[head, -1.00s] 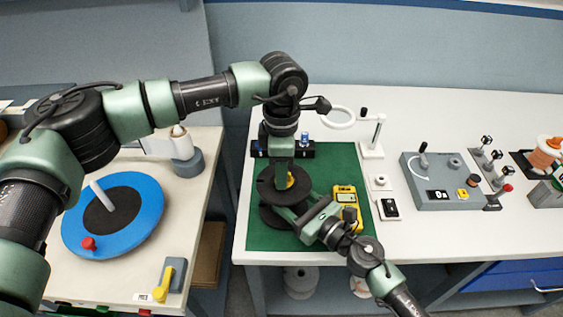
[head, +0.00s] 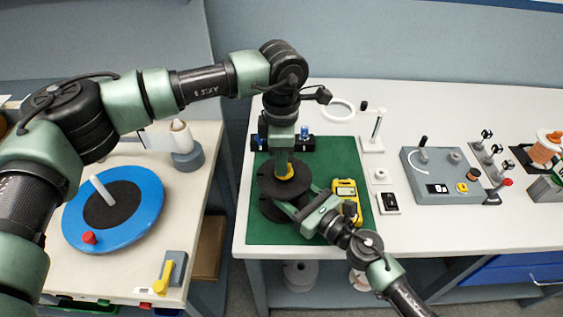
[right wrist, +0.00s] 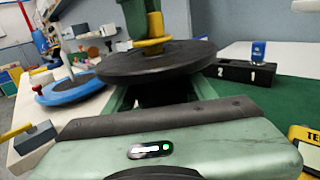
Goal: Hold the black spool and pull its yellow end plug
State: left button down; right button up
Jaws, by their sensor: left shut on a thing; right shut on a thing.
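The black spool (head: 268,184) stands over the green mat, its two flanges showing one above the other. Its yellow end plug (head: 285,174) is at the top centre. My left gripper (head: 284,168) points down from above and is shut on the plug. In the right wrist view the yellow plug (right wrist: 150,43) has a wide rim just above the spool's upper flange (right wrist: 155,64); whether its shaft is still inside is hidden. My right gripper (head: 289,209) reaches in from the lower right, between the flanges, and is shut on the spool; its fingertips are mostly hidden.
A yellow meter (head: 346,190) lies close right of the spool. A black numbered block (head: 304,143) with blue pieces stands behind. A ring lamp (head: 338,111) and a grey control box (head: 440,178) are farther right. A blue disc (head: 148,205) is on the left table.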

pick_arm(q)
jog(key=shift+r, duration=1.3)
pick_arm(e)
jog(key=shift+f, duration=0.1)
pick_arm(q)
jog(key=shift+r, duration=1.9)
pick_arm(e)
jog(key=o, duration=1.7)
jog(key=shift+c, duration=0.2)
